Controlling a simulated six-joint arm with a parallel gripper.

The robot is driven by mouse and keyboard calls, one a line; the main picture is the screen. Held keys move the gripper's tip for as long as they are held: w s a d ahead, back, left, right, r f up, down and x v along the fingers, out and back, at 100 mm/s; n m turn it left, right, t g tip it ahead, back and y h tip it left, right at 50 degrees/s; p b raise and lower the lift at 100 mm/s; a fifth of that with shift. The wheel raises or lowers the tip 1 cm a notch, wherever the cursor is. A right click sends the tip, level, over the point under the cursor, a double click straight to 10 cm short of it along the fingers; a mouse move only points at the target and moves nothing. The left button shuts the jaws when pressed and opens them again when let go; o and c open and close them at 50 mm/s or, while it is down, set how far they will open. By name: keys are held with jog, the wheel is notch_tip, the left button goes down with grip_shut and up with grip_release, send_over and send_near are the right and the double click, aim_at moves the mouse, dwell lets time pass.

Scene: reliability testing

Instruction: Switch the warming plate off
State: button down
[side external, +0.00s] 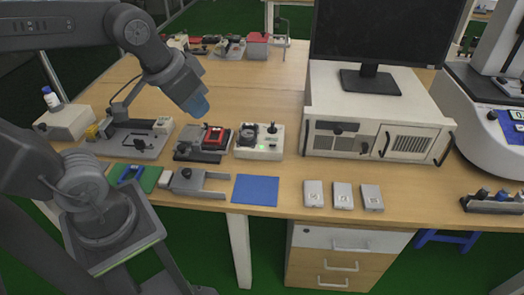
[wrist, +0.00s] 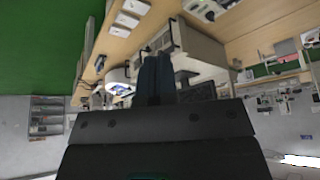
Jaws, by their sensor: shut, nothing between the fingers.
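My gripper (side external: 199,106) is shut and empty, held above the bench over the row of small devices. Its blue fingers (wrist: 155,76) lie together in the wrist view. No label marks the warming plate. One candidate is a low white box (side external: 66,124) at the left bench edge, with a small white bottle with a blue cap (side external: 51,98) on it. Another is a white control box (side external: 259,150) with a dark round part, a small black stick and a green light, to the right of and below my gripper. My gripper touches neither. Switch positions are too small to read.
A red-topped device (side external: 213,138) sits below my gripper. A blue mat (side external: 256,190) and three white switch-like blocks (side external: 343,196) lie along the front. A large white cabinet (side external: 375,115) with a monitor (side external: 385,35) stands right. Bare wood lies behind the devices.

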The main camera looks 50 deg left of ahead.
jog(key=s, duration=0.3)
jog(key=shift+d+f, duration=0.25)
jog(key=shift+f, duration=0.1)
jog(key=shift+w, duration=0.1)
jog(key=w+a+f+n+g, duration=0.1)
jog(key=w+a+n, duration=0.1)
jog(key=w, duration=0.7)
jog(key=w+a+n+g, duration=0.1)
jog(key=w+a+n, duration=0.2)
jog(key=w, duration=0.6)
jog(key=w+a+f+n+g+y, duration=0.1)
jog(key=w+a+f, duration=0.5)
jog(key=w+f, duration=0.7)
jog(key=f+n+g, duration=0.1)
jog(key=n, duration=0.1)
jog(key=shift+w+a+n, duration=0.15)
jog(key=shift+a+n, duration=0.05)
jog(key=shift+n, duration=0.2)
jog(key=shift+f, duration=0.1)
